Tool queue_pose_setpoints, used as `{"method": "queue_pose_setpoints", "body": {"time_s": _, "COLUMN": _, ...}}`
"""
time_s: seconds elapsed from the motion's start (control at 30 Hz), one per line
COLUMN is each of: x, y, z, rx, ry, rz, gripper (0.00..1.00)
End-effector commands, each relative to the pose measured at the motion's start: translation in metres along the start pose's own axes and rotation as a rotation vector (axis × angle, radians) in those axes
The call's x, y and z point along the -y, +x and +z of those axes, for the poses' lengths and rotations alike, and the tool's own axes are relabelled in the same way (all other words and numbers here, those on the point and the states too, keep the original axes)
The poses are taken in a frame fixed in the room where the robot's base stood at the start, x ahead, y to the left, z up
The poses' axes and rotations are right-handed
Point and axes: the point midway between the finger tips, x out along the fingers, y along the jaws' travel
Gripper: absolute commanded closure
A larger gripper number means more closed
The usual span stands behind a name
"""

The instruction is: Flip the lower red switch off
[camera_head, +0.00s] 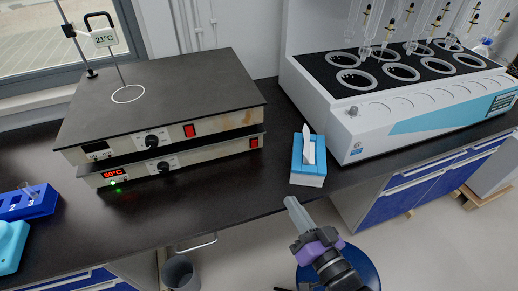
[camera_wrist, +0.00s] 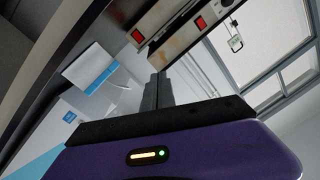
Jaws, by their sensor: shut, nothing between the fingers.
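Two stacked hot plates stand on the black bench. The lower red switch (camera_head: 254,143) is at the right end of the lower plate's front (camera_head: 215,155). That plate's display (camera_head: 116,173) glows red with 50°C above a green light. The upper red switch (camera_head: 189,131) is on the upper plate, whose display looks dark. In the wrist view the lower switch (camera_wrist: 137,36) and upper switch (camera_wrist: 201,23) show beyond the fingertips. My gripper (camera_head: 289,201) is shut and empty, in front of the bench edge, to the right of and apart from the lower switch. Its closed fingers (camera_wrist: 160,76) point toward the plates.
A blue and white tissue box (camera_head: 307,170) stands on the bench just beyond my fingertips. A large white multi distiller (camera_head: 375,125) is to the right. A stand with a 21°C thermometer (camera_head: 105,38) rises behind the plates. A blue rack (camera_head: 30,203) sits at far left.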

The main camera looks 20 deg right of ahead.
Motion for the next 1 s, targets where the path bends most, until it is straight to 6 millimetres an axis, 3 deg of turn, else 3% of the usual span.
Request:
{"method": "queue_pose_setpoints", "body": {"time_s": 0.03, "x": 0.000, "y": 0.028, "z": -0.001, "rx": -0.006, "ry": 0.091, "rz": 0.003, "gripper": 1.00}}
{"method": "queue_pose_setpoints", "body": {"time_s": 0.13, "x": -0.006, "y": 0.074, "z": 0.004, "rx": 0.000, "ry": 0.328, "rz": 0.036, "gripper": 1.00}}
{"method": "queue_pose_setpoints", "body": {"time_s": 0.3, "x": -0.022, "y": 0.120, "z": 0.019, "rx": 0.016, "ry": 0.718, "rz": 0.122, "gripper": 1.00}}
{"method": "queue_pose_setpoints", "body": {"time_s": 0.4, "x": -0.032, "y": 0.130, "z": 0.029, "rx": 0.019, "ry": 0.889, "rz": 0.168, "gripper": 1.00}}
{"method": "queue_pose_setpoints", "body": {"time_s": 0.6, "x": -0.042, "y": 0.132, "z": 0.040, "rx": 0.017, "ry": 1.062, "rz": 0.218, "gripper": 1.00}}
{"method": "queue_pose_setpoints", "body": {"time_s": 1.0, "x": -0.043, "y": 0.132, "z": 0.041, "rx": 0.016, "ry": 1.084, "rz": 0.222, "gripper": 1.00}}
